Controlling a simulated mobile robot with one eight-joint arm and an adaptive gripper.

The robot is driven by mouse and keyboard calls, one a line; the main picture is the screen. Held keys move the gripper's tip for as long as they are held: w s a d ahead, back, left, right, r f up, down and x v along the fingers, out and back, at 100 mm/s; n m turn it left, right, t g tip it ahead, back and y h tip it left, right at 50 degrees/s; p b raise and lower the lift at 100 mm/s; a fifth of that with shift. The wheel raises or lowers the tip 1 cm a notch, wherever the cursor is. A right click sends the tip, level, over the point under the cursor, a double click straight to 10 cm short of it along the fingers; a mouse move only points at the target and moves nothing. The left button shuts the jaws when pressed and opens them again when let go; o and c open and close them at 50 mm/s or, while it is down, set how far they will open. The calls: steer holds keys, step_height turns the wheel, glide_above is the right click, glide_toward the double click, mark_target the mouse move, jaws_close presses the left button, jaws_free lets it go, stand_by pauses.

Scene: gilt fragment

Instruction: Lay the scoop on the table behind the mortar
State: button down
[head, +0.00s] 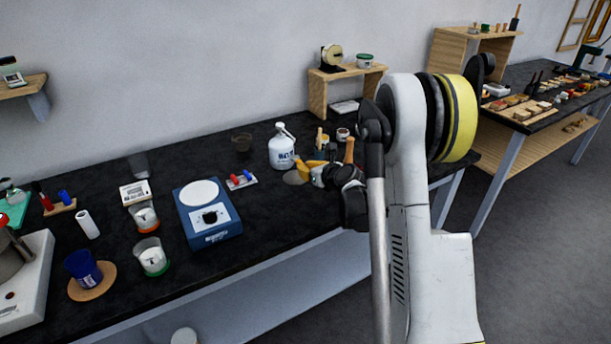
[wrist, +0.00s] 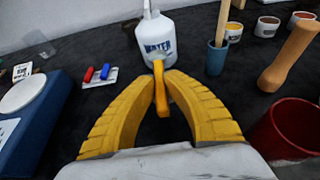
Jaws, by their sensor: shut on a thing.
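My gripper (wrist: 161,84) has its two yellow fingers closed around a narrow orange-yellow handle, which I take to be the scoop's (wrist: 162,95). The handle points away from me, toward the white water bottle (wrist: 155,32), and its far end looks greyish against the bottle. In the head view my gripper (head: 308,170) is just in front of the water bottle (head: 282,152), and the scoop cannot be told apart from the fingers. A dark red vessel (wrist: 292,128) is at the right of the wrist view, perhaps the mortar. A wooden pestle-like piece (wrist: 290,56) stands tilted behind it.
A blue cup (wrist: 217,56) holding a wooden stick and several small jars (wrist: 267,26) are beyond my gripper to the right. Red and blue pieces (head: 241,180) and a blue scale (head: 208,215) are to the left. Bare black table (head: 262,205) shows between the scale and gripper.

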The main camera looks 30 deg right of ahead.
step_height(320, 180, up, 3)
steer(key=shift+f+p, duration=0.1)
steer(key=shift+p, duration=0.25)
steer(key=shift+s+a, duration=0.1)
steer(key=shift+a, duration=0.2)
steer(key=s+a+r+n+y, duration=0.1)
steer(key=s+a+r, duration=0.3)
steer(key=s+a, duration=0.4)
steer(key=s+a+r+n+y, duration=0.2)
steer(key=s+a+r, duration=0.2)
steer(key=s+a, duration=0.4)
steer(key=a, duration=0.5)
steer(key=shift+s+g+y, duration=0.3)
steer(key=shift+s+g, duration=0.05)
steer(key=shift+g, duration=0.05)
